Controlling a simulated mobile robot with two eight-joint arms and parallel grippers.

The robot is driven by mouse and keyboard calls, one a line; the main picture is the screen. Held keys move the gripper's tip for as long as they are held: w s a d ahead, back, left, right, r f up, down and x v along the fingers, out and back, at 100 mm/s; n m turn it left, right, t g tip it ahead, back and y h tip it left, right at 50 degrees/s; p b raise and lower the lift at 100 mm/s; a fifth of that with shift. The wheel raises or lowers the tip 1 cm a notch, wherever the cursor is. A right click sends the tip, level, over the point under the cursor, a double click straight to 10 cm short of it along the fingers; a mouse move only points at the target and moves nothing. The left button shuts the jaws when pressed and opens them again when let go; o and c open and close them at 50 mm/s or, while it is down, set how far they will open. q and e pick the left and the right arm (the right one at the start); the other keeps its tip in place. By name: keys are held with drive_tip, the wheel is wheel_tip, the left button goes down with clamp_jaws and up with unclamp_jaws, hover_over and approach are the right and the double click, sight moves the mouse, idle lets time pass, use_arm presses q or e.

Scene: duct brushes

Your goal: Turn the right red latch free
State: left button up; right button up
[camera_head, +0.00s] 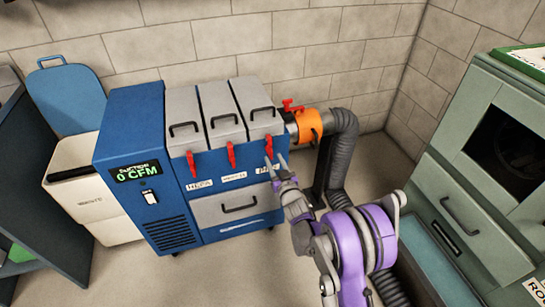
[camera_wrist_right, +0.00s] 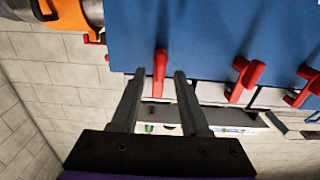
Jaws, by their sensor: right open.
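The blue cabinet (camera_head: 130,130) has three red latches on its front, under grey lids. The right red latch (camera_head: 269,147) is the one nearest the orange collar and hangs downward. My right gripper (camera_head: 276,167) is open just in front of it. In the right wrist view the right latch (camera_wrist_right: 160,72) shows between the fingertips of the right gripper (camera_wrist_right: 161,76), one finger to each side. I cannot tell whether they touch. The middle latch (camera_head: 231,155) and left latch (camera_head: 191,164) also hang down. My left gripper is out of view.
An orange collar (camera_head: 309,124) with a red handle (camera_head: 292,106) joins a grey hose (camera_head: 342,150) right of the cabinet. A grey drawer (camera_head: 238,205) lies below the latches. A white bin (camera_head: 85,205) stands left; a green cabinet (camera_head: 455,190) stands right.

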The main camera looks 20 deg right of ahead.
sight(270, 147)
drive_tip(key=shift+w+a, duration=0.1)
drive_tip(key=shift+w, duration=1.25)
clamp_jaws()
